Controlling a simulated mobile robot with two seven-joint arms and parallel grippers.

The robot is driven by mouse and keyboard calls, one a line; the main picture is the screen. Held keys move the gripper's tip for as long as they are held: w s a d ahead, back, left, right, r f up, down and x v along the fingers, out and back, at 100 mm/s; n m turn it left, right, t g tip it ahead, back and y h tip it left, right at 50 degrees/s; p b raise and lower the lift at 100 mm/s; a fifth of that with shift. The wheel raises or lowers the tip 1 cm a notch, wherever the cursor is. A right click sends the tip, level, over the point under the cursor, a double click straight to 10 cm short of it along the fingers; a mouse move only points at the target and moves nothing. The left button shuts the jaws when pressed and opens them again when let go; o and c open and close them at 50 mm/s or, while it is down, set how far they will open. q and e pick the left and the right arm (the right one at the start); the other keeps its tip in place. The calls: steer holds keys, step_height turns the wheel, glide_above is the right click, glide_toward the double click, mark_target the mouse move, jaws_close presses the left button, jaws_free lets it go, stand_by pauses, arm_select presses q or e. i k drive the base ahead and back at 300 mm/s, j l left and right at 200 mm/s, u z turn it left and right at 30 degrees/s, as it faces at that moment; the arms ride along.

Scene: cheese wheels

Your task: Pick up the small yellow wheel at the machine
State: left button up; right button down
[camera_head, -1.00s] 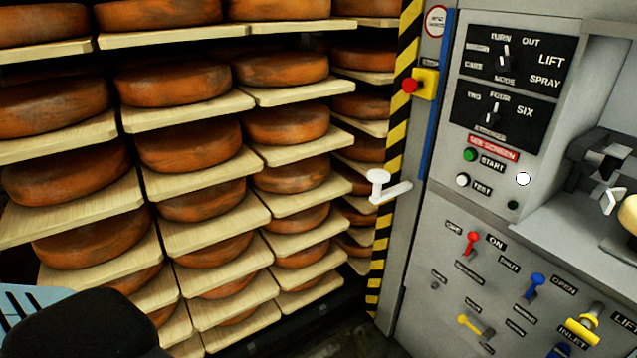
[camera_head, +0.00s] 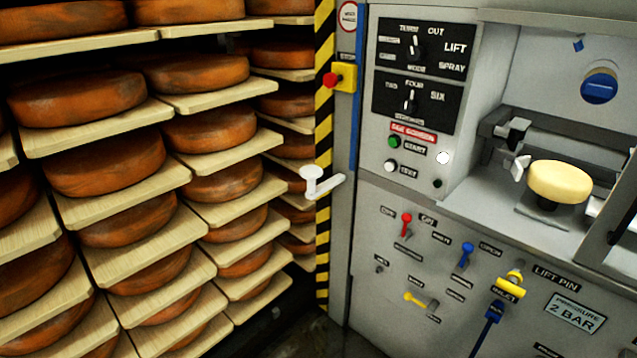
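The small yellow wheel (camera_head: 560,181) is pale yellow and round. It sits on a dark support in the open bay of the grey machine (camera_head: 470,260), at the right of the head view. A metal clamp-like part (camera_head: 521,165) stands close to its left side.
Wooden shelves (camera_head: 190,180) with many orange-brown cheese wheels (camera_head: 130,162) fill the left. The machine front carries switches and a red emergency button (camera_head: 331,80).

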mark_target(555, 180)
steer(key=z, duration=0.55)
steer(key=i+j+z, duration=0.25)
steer(key=z, duration=0.2)
steer(key=i+j+z, duration=0.4)
steer(key=i+j, duration=0.1)
steer(key=j, duration=0.2)
steer(key=i+j+z, duration=0.1)
steer(key=i+j, duration=0.15)
steer(key=j, duration=0.3)
steer(key=z, duration=0.05)
